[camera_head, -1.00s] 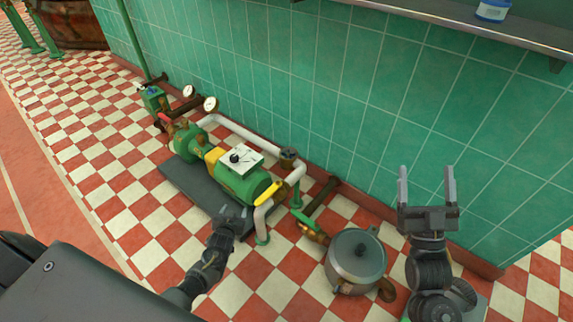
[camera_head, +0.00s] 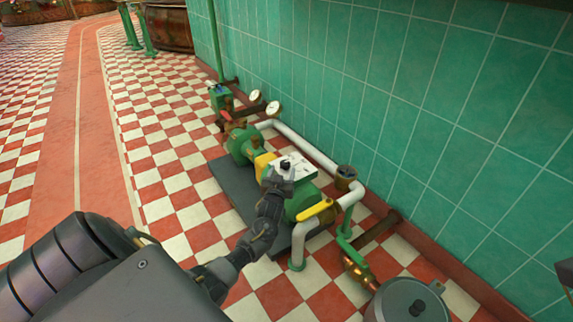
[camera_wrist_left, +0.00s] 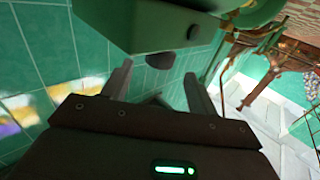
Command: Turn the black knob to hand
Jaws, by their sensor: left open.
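The black knob (camera_head: 285,163) stands on a white panel (camera_head: 300,167) on top of the green pump (camera_head: 305,203) in the head view. My left gripper (camera_head: 279,173) is open and close beside the knob, on its near side. In the left wrist view the open left gripper (camera_wrist_left: 158,68) has a dark rounded shape between its fingertips, probably the knob; contact cannot be told. A green box shape fills the top middle of that view. Only a small grey piece, probably of my right gripper, shows at the head view's right edge.
A yellow handle (camera_head: 315,210) and white pipes (camera_head: 310,152) lie close to the panel. Two gauges (camera_head: 273,108) stand behind. A grey lidded pot (camera_head: 400,303) is at the bottom right. The green tiled wall (camera_head: 430,110) bounds the far side; checkered floor lies open at left.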

